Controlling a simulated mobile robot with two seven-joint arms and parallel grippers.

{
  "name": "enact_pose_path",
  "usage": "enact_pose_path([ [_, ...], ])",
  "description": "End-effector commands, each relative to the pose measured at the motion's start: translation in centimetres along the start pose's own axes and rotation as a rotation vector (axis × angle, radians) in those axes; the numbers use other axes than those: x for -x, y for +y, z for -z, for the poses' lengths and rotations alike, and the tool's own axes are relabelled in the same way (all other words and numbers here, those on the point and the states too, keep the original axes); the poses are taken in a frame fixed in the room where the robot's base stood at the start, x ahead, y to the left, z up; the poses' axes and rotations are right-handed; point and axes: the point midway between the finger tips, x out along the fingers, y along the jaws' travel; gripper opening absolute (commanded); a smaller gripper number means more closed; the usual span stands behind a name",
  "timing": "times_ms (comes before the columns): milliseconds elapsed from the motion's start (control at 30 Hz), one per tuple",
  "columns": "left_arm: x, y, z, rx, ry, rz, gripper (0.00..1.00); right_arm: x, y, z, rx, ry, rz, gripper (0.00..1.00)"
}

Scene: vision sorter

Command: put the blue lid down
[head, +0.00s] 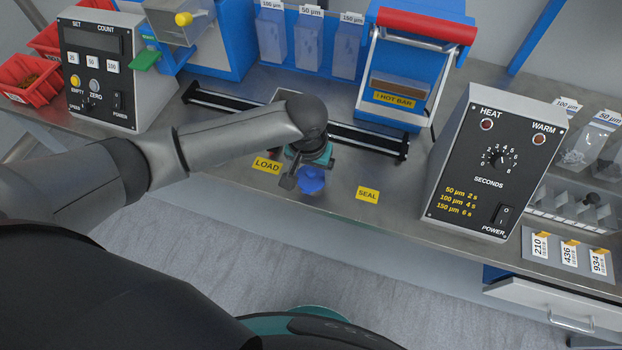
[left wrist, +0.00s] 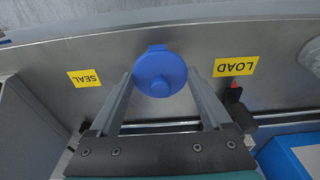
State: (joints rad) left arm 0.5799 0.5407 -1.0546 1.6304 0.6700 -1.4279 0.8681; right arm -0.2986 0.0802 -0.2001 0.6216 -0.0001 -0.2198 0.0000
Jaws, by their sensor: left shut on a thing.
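The blue lid (head: 311,180) is in front of my left gripper (head: 299,176) in the head view, over the steel bench between the LOAD and SEAL labels. In the left wrist view the round blue lid (left wrist: 159,72), with a small tab and a raised centre, sits between the two fingertips of my left gripper (left wrist: 160,88). The gripper is shut on it. I cannot tell how far the lid is above the bench. My right gripper is in neither view.
The LOAD label (head: 267,165) and SEAL label (head: 367,195) lie on the bench (head: 395,214) on either side. Behind is a black rail (head: 370,140) and the blue hot-bar unit (head: 414,70). The heat control box (head: 490,165) stands right, the counter box (head: 112,75) left. The bench's front edge is close.

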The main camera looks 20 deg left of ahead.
Motion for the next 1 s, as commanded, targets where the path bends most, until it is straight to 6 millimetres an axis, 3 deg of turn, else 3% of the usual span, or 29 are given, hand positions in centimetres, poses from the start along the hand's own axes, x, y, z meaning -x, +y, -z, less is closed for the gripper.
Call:
enact_pose_path([
  [133,-2.5,0.0,-0.4,0.0,-0.002,0.001,0.31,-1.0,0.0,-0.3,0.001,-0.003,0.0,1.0],
  [533,-2.9,0.1,-0.4,0.0,-0.001,-0.001,0.31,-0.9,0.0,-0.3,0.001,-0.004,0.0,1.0],
  [567,-2.9,0.1,-0.4,0.0,-0.001,-0.001,0.84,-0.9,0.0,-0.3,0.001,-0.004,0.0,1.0],
  [700,-2.9,0.0,-0.4,0.0,-0.001,-0.001,1.0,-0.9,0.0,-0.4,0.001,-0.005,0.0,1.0],
  [1000,-2.6,0.0,-0.3,0.0,0.001,0.0,1.0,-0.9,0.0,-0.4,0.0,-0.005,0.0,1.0],
])
